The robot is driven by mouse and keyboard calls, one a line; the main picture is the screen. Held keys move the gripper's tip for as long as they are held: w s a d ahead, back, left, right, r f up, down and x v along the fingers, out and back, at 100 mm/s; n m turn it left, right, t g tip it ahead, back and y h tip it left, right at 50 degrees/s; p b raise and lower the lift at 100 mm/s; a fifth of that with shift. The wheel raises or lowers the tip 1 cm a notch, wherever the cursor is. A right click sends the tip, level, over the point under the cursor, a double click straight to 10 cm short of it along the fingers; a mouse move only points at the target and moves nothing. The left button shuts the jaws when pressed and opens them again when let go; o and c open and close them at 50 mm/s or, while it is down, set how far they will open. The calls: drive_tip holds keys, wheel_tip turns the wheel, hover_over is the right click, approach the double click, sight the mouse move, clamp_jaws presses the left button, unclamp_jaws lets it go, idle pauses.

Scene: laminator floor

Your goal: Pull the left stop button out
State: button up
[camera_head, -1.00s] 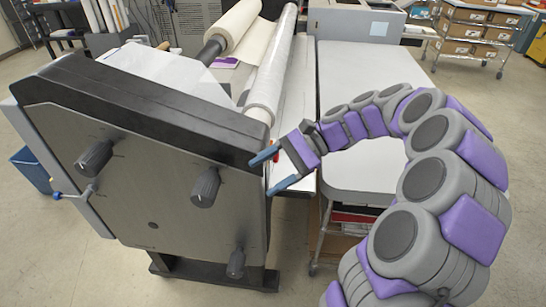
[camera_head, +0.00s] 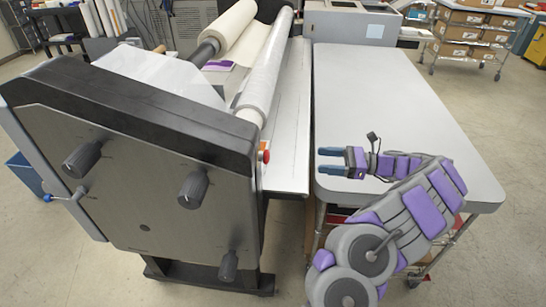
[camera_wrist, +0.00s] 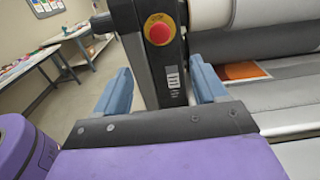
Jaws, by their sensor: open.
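The stop button (camera_head: 265,156) is a small red knob on the right side of the laminator's end housing in the head view. In the wrist view the red stop button (camera_wrist: 159,33) sits on a yellow round plate on a dark upright panel, ahead of my gripper. My gripper (camera_head: 331,161) is to the right of the button, above the grey table, with its two blue fingers apart and nothing between them. In the wrist view the fingers of my gripper (camera_wrist: 165,90) stand either side of the panel, apart from the button.
The laminator housing (camera_head: 140,165) carries several black knobs on its face. Rollers with film (camera_head: 262,70) run back from it. The grey table (camera_head: 385,95) stands right of the laminator, its top mostly bare. Shelves with boxes (camera_head: 468,40) stand at the back right.

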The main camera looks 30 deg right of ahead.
sight(264, 157)
drive_tip(key=b+x, duration=0.3)
drive_tip(key=x, duration=1.2)
drive_tip(key=shift+w+a, duration=0.3)
drive_tip(key=shift+c, duration=0.4)
clamp_jaws()
